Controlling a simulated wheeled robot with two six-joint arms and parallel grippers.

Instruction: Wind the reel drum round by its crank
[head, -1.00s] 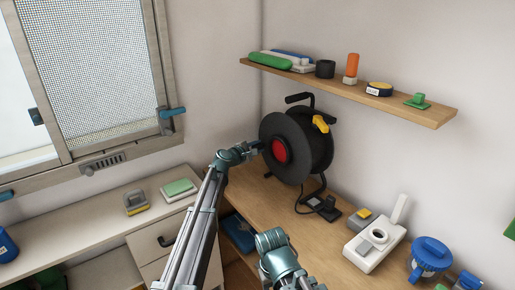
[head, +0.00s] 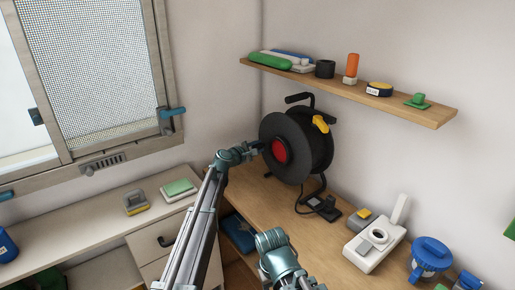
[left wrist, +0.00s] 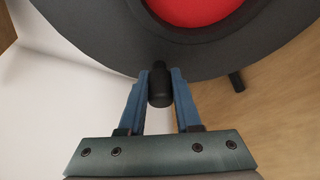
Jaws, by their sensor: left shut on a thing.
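The reel drum (head: 305,140) is black with a red hub (head: 279,150) and stands upright in its frame on the wooden worktop (head: 259,193). My left gripper (head: 259,147) is at the left edge of the drum's face. In the left wrist view the blue fingers of my left gripper (left wrist: 160,85) are shut on the black crank knob (left wrist: 160,92), which sits near the rim of the drum's dark disc (left wrist: 95,30). The red hub also shows at the top of that view (left wrist: 195,8). My right gripper is not seen; a teal arm part of mine shows at the bottom.
A wooden shelf (head: 350,95) with several small items hangs above the reel. A window and a lower counter (head: 85,213) are at left.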

